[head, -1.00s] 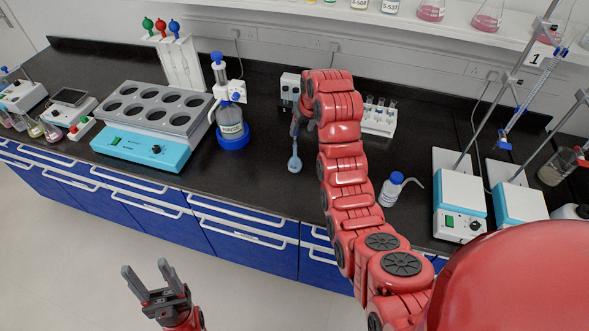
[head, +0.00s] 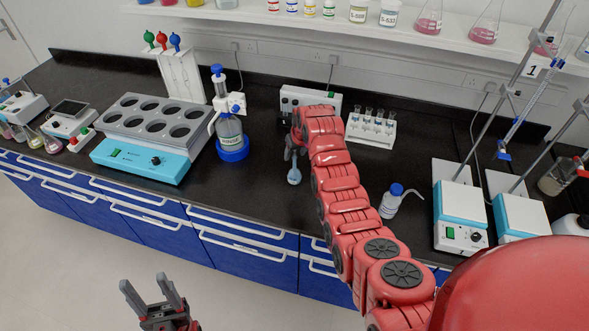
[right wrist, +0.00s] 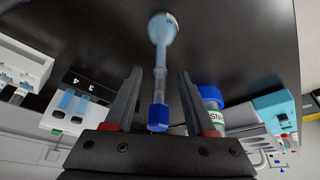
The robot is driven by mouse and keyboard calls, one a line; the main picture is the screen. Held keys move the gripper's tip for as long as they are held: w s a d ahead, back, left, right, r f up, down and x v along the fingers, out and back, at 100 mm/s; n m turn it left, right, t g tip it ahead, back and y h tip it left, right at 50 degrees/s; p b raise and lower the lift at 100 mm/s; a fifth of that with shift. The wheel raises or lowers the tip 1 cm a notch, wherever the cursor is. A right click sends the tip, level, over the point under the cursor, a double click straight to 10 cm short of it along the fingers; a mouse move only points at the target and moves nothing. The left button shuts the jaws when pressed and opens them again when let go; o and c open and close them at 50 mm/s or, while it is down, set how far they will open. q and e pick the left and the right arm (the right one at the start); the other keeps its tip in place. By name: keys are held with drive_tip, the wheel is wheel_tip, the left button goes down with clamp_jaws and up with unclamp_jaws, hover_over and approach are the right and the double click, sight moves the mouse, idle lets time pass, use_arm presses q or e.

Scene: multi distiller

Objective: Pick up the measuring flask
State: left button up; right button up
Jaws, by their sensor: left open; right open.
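The measuring flask (head: 294,176) stands on the black bench, with a pale blue round bulb and a narrow neck. In the right wrist view the flask (right wrist: 163,30) shows its bulb, thin neck and blue stopper. My right gripper (head: 292,150) is at the flask's neck, partly hidden by my red arm in the head view. In the right wrist view my right gripper (right wrist: 159,75) is open, with one finger on each side of the neck and visible gaps to both. My left gripper (head: 147,284) is open and empty over the floor, in front of the blue drawers.
A blue-capped dispenser bottle (head: 230,138) stands left of the flask. A white instrument box (head: 311,101) and a tube rack (head: 371,129) stand behind. A wash bottle (head: 391,203) is to the right, near hotplate stirrers (head: 460,212). Bare bench lies in front of the flask.

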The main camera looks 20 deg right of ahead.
drive_tip(key=shift+p+x, duration=0.3)
drive_tip(key=shift+x, duration=0.75)
drive_tip(key=shift+c, duration=0.3)
clamp_jaws()
idle(0.5)
